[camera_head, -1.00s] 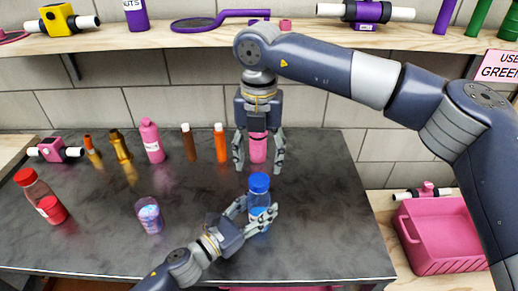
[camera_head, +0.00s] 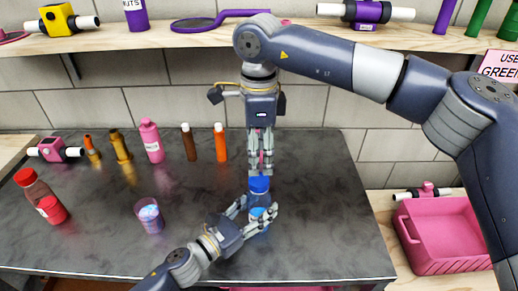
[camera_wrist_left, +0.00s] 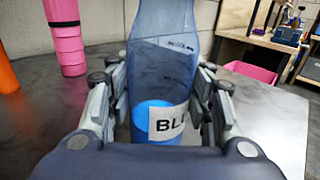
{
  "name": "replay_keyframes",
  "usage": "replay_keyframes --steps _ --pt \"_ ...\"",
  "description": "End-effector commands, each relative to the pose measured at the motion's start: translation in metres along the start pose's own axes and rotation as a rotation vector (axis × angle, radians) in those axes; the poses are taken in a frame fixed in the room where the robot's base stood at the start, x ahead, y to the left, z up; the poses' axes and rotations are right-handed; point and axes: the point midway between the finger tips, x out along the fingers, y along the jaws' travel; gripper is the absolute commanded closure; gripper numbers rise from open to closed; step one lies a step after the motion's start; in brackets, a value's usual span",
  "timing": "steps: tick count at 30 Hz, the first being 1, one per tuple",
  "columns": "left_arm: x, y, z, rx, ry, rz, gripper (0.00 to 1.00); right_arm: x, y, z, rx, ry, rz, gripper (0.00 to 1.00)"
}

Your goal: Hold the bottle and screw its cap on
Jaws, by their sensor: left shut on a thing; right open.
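The blue bottle (camera_head: 257,222) stands upright on the dark table, with a blue cap (camera_head: 259,184) on its top. My left gripper (camera_head: 262,214) is shut around the bottle's body from the lower left. The left wrist view shows the clear bottle (camera_wrist_left: 165,70) between the fingers, with a white label; its top is out of frame there. My right gripper (camera_head: 260,170) points down just above the cap, open and empty, its fingers seen nearly edge-on. Whether its fingertips touch the cap, I cannot tell. How tightly the cap sits is not visible.
A clear cup (camera_head: 149,218) and a red-capped bottle (camera_head: 40,196) stand to the left. A pink bottle (camera_head: 152,142), an orange bottle (camera_head: 220,142) and several others line the back. A pink bin (camera_head: 440,240) is at right. The table right of the bottle is clear.

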Motion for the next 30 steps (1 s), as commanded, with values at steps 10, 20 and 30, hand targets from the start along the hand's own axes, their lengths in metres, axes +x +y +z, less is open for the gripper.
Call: replay_keyframes --steps 10,20,30 --pt "0.0000 0.0002 0.0000 0.000 0.000 0.000 1.00 -0.0040 -0.0001 -0.0001 -0.534 0.001 -0.001 0.44" --pt "0.0000 0.0002 0.0001 0.000 0.000 0.000 1.00 -0.0049 0.0001 0.0000 -0.696 0.001 0.000 0.44" --pt "0.0000 0.0002 0.0001 0.000 0.000 0.000 1.00 -0.0015 0.0001 -0.0001 -0.694 0.001 0.000 0.44"
